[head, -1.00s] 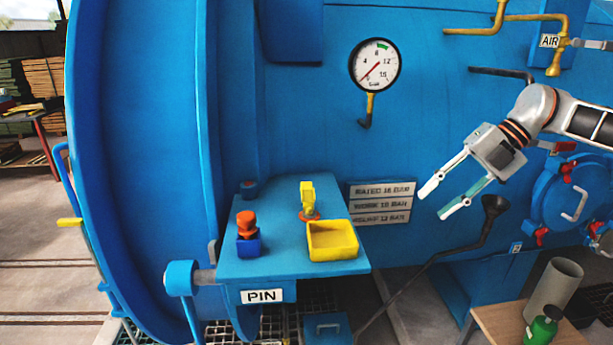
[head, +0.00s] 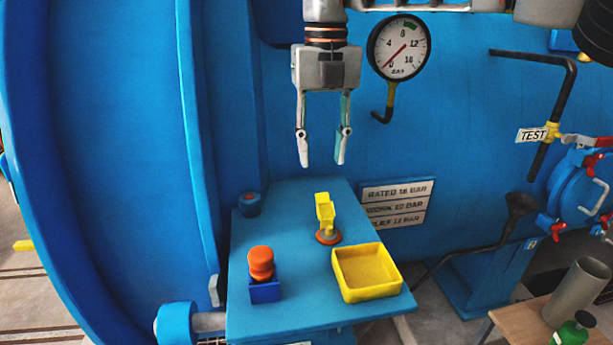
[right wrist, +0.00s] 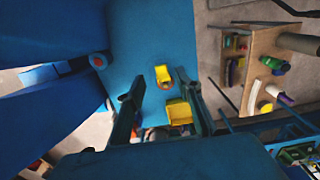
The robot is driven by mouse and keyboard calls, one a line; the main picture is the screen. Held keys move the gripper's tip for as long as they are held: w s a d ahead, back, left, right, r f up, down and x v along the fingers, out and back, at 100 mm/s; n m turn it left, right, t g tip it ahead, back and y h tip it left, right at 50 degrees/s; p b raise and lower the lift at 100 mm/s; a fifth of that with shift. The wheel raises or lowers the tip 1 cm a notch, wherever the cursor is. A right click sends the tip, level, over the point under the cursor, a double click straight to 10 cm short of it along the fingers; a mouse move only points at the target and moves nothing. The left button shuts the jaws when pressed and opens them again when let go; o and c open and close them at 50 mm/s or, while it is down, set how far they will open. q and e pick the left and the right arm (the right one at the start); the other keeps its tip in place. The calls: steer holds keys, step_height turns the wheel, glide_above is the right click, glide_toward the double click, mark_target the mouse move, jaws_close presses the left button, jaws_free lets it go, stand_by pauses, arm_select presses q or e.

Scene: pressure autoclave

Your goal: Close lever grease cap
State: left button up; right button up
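The grease cap's yellow lever (head: 325,212) stands up from an orange round base on the blue shelf, behind the yellow tray. My right gripper (head: 321,163) hangs from above, fingers pointing down and spread apart with nothing between them. In the head view it is above the lever and apart from it. In the right wrist view the open fingers (right wrist: 166,110) show dark, with yellow parts on the blue shelf seen between them. I cannot tell there how far below the fingertips these are. My left gripper is not in view.
A yellow tray (head: 366,274) and an orange knob (head: 261,262) on a blue block stand on the blue shelf (head: 290,312). A pressure gauge (head: 399,46) and a plate stack (head: 396,203) are on the vessel wall. A dark funnel pipe (head: 518,208) is to the right.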

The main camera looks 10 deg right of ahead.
mark_target(322, 193)
steer(key=shift+s+f, duration=0.4)
steer(key=shift+f, duration=0.8)
step_height(322, 193, down, 4)
steer(key=shift+r, duration=0.15)
steer(key=shift+f, duration=0.6)
steer(key=shift+w+f, duration=0.1)
steer(key=c, duration=0.8)
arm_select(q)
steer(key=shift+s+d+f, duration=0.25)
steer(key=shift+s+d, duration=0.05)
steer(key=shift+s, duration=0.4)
arm_select(e)
jaws_close()
